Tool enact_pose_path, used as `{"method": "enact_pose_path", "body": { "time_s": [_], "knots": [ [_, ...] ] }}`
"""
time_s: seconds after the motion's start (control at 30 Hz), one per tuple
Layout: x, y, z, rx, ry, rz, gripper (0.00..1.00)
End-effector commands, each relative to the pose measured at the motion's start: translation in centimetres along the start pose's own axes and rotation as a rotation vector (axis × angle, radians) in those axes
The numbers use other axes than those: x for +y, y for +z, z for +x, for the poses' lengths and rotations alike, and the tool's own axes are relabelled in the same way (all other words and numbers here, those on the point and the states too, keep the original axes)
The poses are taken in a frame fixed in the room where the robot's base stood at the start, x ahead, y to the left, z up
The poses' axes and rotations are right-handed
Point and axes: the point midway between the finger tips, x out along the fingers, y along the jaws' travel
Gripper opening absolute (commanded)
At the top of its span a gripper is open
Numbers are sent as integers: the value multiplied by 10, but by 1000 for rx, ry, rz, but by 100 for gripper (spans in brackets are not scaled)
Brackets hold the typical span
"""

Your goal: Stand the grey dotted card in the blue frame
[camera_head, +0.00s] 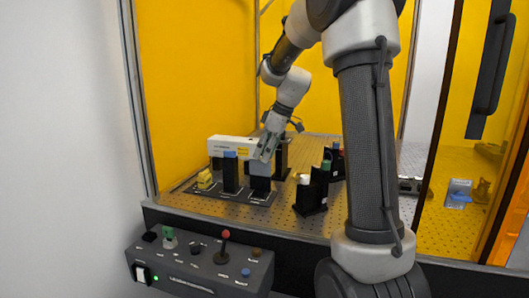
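My gripper (264,151) points down over the optical table, above a black holder (260,184). A flat grey-blue piece (260,168) shows directly below my fingertips, at the top of that holder. It may be the grey card, but its dots are too small to make out. I cannot tell whether my fingers grip it or only stand beside it. I cannot tell for sure which blue part is the frame.
Black mounts (312,190) stand to the right. A control box (200,262) with a red-knobbed lever is in front. A blue item (459,193) lies far right.

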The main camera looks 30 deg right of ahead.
Motion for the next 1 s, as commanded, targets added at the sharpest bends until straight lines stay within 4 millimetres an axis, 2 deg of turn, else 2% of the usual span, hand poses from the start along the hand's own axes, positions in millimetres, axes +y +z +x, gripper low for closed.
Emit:
{"method": "enact_pose_path", "body": {
  "time_s": [0.17, 0.4, 0.53, 0.7, 0.93, 1.0],
  "knots": [
    [4, -1, 17, 2, -5, -13, 35],
    [3, -1, 56, 1, -6, -12, 35],
    [3, -1, 72, 0, -5, -12, 35],
    [3, -1, 81, 1, -3, -12, 35],
    [3, -1, 81, 2, -3, -12, 35],
    [3, -1, 81, 2, -3, -12, 22]
  ]
}}
